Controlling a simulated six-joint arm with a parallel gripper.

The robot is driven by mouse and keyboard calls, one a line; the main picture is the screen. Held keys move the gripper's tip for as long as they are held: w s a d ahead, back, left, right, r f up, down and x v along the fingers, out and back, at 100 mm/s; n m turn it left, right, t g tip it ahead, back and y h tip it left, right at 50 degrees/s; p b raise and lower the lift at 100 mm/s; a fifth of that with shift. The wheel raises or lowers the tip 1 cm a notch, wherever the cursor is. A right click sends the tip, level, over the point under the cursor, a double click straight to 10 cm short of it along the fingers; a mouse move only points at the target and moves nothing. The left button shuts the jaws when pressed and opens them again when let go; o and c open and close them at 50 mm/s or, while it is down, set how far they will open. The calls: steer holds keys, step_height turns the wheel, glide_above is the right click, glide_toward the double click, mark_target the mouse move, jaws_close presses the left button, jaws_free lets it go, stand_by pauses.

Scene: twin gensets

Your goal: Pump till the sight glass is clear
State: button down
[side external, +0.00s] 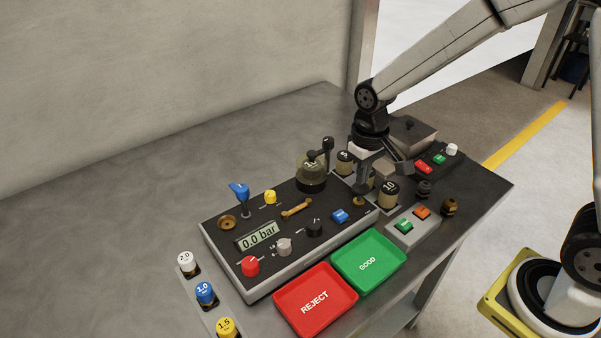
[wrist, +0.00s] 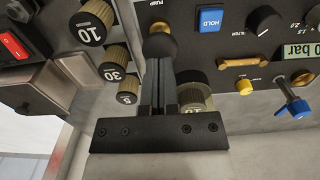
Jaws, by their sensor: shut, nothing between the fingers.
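My gripper (side external: 361,192) is shut and empty, pointing down over the right end of the dark panel (side external: 222,238). In the wrist view its closed fingertips (wrist: 160,62) are at a dark round knob (wrist: 161,46) beside the PUMP label. Whether they touch the knob is unclear. The brass pump part (side external: 358,202) shows just below the gripper in the side view. A domed, yellowish glass vessel (side external: 311,170) stands at the panel's back edge and is probably the sight glass. Its contents are too small to judge. The display (side external: 262,235) reads 0.0 bar.
The panel also carries a blue HOLD button (side external: 340,216), a blue-handled valve (side external: 239,192), and several knobs. Numbered cylinders (side external: 388,192) stand close to my gripper. A green GOOD tray (side external: 368,262) and a red REJECT tray (side external: 316,299) lie in front. The table's left is clear.

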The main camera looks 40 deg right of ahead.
steer(key=shift+f, duration=1.55)
steer(key=shift+r, duration=1.55)
steer(key=shift+f, duration=1.65)
steer(key=shift+r, duration=0.1)
steer(key=shift+r, duration=2.95)
steer(key=shift+s, duration=0.1)
steer(key=s+d+f+t, duration=0.1)
steer(key=s, duration=0.2)
steer(key=s+d+f, duration=0.1)
steer(key=s, duration=0.2)
steer(key=s+d+f+t, duration=0.1)
steer(key=s, duration=0.2)
steer(key=shift+s+d+t, duration=0.1)
steer(key=shift+s+t, duration=0.2)
steer(key=shift+s, duration=0.05)
